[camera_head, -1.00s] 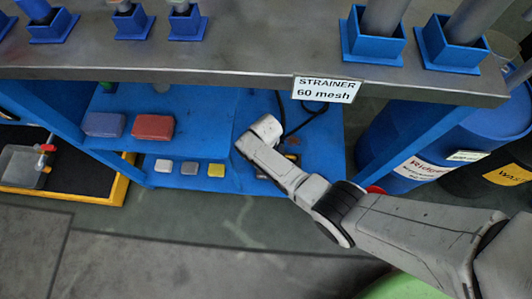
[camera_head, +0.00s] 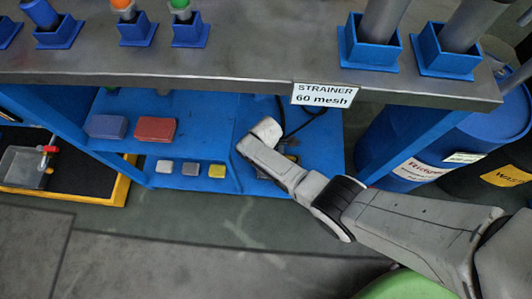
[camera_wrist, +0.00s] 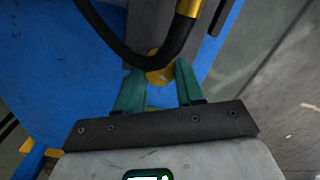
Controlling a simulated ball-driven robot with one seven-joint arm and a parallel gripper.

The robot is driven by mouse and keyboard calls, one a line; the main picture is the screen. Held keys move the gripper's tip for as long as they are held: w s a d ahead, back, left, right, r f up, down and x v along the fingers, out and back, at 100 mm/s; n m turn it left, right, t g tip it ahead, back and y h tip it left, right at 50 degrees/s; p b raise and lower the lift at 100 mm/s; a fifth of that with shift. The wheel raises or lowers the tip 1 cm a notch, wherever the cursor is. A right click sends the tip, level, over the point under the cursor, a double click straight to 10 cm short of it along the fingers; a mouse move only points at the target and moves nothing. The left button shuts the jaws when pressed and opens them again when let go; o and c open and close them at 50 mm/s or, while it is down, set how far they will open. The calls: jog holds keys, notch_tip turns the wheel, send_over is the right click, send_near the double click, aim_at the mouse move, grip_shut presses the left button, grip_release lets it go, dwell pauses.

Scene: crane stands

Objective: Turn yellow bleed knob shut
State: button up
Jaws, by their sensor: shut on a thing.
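The yellow bleed knob (camera_wrist: 158,70) is round and shows between my fingertips in the wrist view. My gripper (camera_wrist: 160,76) has two green fingers, one on each side of the knob, and is shut on it. A black hose (camera_wrist: 150,58) curves across in front and hides the knob's upper part. In the head view my wrist reaches down under the bench over the blue lower shelf (camera_head: 228,180). The knob and my fingers are hidden there.
The hose ends in a brass fitting (camera_wrist: 189,8) close above my fingers. The steel bench edge (camera_head: 200,78) with a strainer sign (camera_head: 323,94) overhangs the shelf. Coloured blocks (camera_head: 155,131) lie left of my arm. A blue drum (camera_head: 440,140) stands to the right.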

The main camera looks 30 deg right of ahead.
jog(key=n, duration=0.5)
jog(key=shift+n, duration=0.3)
dwell(0.4)
jog(key=o, duration=1)
jog(key=shift+o, duration=0.2)
jog(key=shift+r, duration=0.1)
notch_tip(320, 180, up, 11)
jog(key=p, duration=0.7)
jog(key=shift+f, duration=0.2)
